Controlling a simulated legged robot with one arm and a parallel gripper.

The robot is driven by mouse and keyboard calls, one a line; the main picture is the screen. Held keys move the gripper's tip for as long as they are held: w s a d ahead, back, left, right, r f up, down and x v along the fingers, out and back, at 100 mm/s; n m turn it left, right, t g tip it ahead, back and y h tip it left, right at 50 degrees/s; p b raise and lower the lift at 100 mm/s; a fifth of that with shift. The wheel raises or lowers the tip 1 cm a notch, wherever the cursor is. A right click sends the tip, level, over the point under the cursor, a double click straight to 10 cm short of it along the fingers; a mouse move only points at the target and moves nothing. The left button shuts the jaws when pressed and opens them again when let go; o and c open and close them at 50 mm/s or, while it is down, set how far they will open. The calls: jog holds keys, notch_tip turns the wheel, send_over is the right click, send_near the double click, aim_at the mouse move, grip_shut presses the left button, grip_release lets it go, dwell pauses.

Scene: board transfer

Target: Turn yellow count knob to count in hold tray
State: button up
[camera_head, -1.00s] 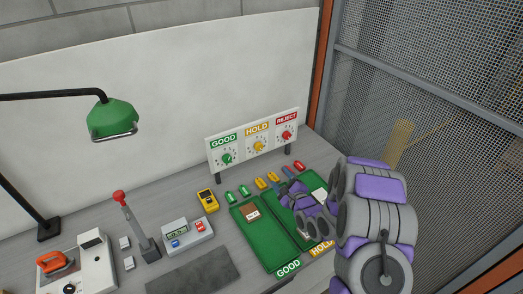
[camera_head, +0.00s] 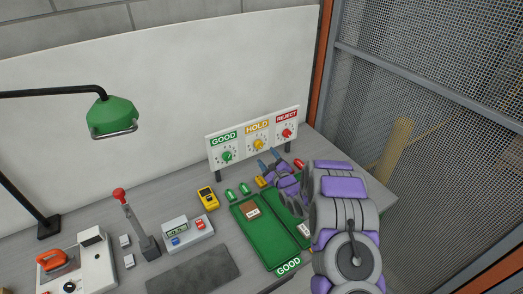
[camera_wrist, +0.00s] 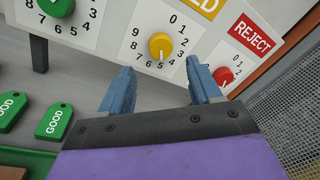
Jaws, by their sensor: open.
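The yellow count knob (camera_head: 258,146) is on the HOLD dial, in the middle of the white panel. My gripper (camera_head: 269,160) is open and empty, just in front of and below the HOLD dial. In the wrist view my gripper's (camera_wrist: 161,68) two blue fingers point at the panel, either side of the knob, apart from it. The green hold tray (camera_head: 287,217) is largely hidden by my arm; a small pale item shows at its edge, contents unclear.
The green GOOD knob (camera_head: 227,157) and red REJECT knob (camera_head: 286,133) flank the yellow one. Green GOOD tags (camera_wrist: 55,118) lie left below the panel. The GOOD tray (camera_head: 262,237) holds a brown board. A mesh fence (camera_head: 440,110) stands at right.

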aim_at(260, 146)
jog(key=shift+x, duration=3.15)
jog(key=c, duration=1)
